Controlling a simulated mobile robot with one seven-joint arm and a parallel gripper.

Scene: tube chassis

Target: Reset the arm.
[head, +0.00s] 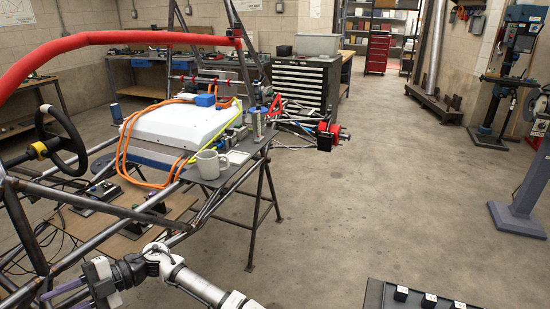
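My arm (195,283) shows at the bottom left, with pale links and dark joints, bent low beside the tube chassis (95,232). My gripper (62,296) is at its left end, a pale and dark body with purple fingers pointing left. The fingers stand apart with nothing visible between them, so it looks open and empty. The lower finger is partly cut off by the picture's bottom edge. My gripper is in front of the chassis tubes; whether it touches them I cannot tell.
A white mug (208,165) stands on a grey plate on the chassis, near a white box (172,124) with orange cables. A black steering wheel (50,147) is at left. A dark tray (385,295) with small blocks is at bottom right. The middle floor is clear.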

